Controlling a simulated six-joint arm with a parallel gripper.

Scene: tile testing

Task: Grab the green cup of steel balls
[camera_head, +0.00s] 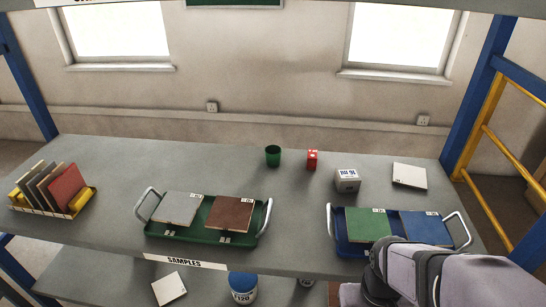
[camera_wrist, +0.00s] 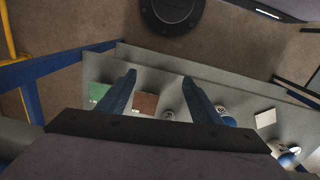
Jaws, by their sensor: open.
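The green cup (camera_head: 273,156) stands upright towards the back of the grey table in the head view, near its middle. Its inside looks dark, and I cannot make out the steel balls. My gripper (camera_wrist: 159,78) shows in the wrist view with its two blue fingers apart and nothing between the tips. The cup cannot be made out in the wrist view. In the head view my arm covers the bottom right, away from the cup, and the fingers are not visible there.
In front are a green tray (camera_head: 222,237) and a blue tray (camera_head: 344,242) with tiles and raised handles. A tile rack (camera_head: 78,209) stands left.

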